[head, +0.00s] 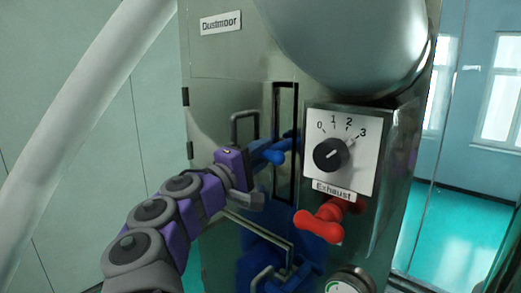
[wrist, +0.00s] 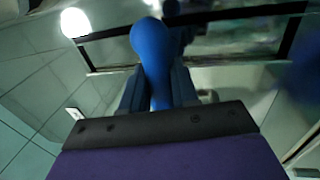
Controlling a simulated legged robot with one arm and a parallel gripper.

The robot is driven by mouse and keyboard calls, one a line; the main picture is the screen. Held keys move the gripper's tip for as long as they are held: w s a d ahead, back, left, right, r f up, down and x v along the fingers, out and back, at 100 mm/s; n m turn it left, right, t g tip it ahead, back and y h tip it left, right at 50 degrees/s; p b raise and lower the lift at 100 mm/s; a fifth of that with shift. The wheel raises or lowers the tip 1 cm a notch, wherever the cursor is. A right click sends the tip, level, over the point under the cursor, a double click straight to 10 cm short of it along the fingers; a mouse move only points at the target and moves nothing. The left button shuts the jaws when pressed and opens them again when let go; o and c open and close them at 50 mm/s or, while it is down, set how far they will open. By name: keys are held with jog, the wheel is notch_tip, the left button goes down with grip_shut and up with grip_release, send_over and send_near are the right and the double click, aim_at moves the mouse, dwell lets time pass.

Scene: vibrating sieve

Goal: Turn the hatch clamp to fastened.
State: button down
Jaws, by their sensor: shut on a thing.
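The hatch (head: 225,95) is a grey metal panel with hinges at its left edge and a grey bar handle (head: 245,117). The hatch clamp (head: 273,156) is a blue lever with a rounded end, near the right side of the hatch beside a dark-framed slot. In the wrist view the blue lever (wrist: 151,45) stands between my two fingers. My gripper (head: 257,158), which also shows in the wrist view (wrist: 157,90), is shut on this lever. The fingers and the clamp's base are partly hidden in the head view.
A dial (head: 331,153) on a white plate, labelled Exhaust, sits right of the slot. A red handle (head: 325,219) is below it. A second blue lever (head: 296,277) and a round gauge (head: 350,282) are lower down. A rounded metal vessel (head: 350,40) overhangs above.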

jog(key=shift+a, duration=0.1)
dwell(0.4)
jog(key=c, duration=1.3)
grip_release()
jog(key=o, duration=0.3)
jog(key=shift+w+a+f+n, duration=0.1)
jog(key=shift+w+f+n, duration=0.05)
jog(key=shift+w+n, duration=0.15)
jog(key=shift+s, duration=0.1)
jog(key=shift+s, duration=0.2)
